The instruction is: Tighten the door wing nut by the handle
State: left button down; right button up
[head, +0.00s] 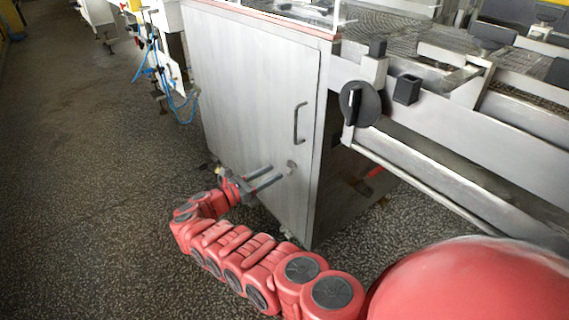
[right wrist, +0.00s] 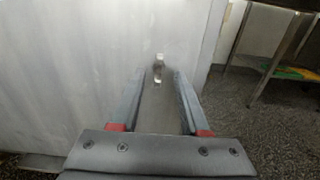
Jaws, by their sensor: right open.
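The grey metal cabinet door (head: 250,80) is shut, with a dark bar handle (head: 300,122) near its right edge. The door wing nut (head: 291,165) is a small metal piece on the door below the handle. In the right wrist view the wing nut (right wrist: 158,64) appears in the gap between the fingertips, near the door's edge. My right gripper (head: 277,174) is open and empty, its two fingers pointing at the wing nut. I cannot tell whether the fingertips reach past it. My left gripper is not in view.
A black round knob (head: 360,103) and a steel conveyor frame (head: 460,120) stand right of the door. A small red piece (head: 375,172) shows under the frame. The speckled floor (head: 90,200) left of the cabinet is clear.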

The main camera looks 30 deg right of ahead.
aim_at(287, 165)
jog(key=d, duration=0.5)
jog(key=shift+w+d+f+b, duration=0.1)
jog(key=shift+w+d+b, duration=0.15)
jog(key=shift+b, duration=0.15)
jog(key=shift+d, duration=0.25)
grip_shut()
